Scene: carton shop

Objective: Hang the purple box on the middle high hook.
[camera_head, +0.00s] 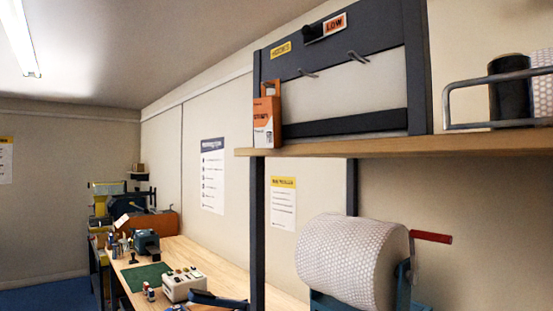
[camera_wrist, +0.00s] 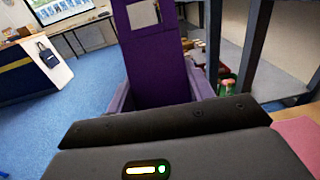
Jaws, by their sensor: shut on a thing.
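The purple box (camera_wrist: 155,65) is in my gripper (camera_wrist: 165,120) in the wrist view. Its tab with a pale square opening points to the top of the picture; its lower end is hidden by the dark jaws. My gripper and the purple box are not in the head view. A dark rack (camera_head: 385,28) stands on the shelf in the head view. Two grey hooks stick out of its upper bar, one nearer the middle (camera_head: 308,73) and one farther right (camera_head: 358,57); both look empty. I cannot tell which is the middle high hook.
An orange and white box (camera_head: 267,122) is at the rack's left end, above the wooden shelf (camera_head: 400,146). A wire rail (camera_head: 452,97) and rolls are at right. A bubble-wrap roll (camera_head: 350,258) stands below. A lavender bin (camera_wrist: 199,82) is behind the purple box.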

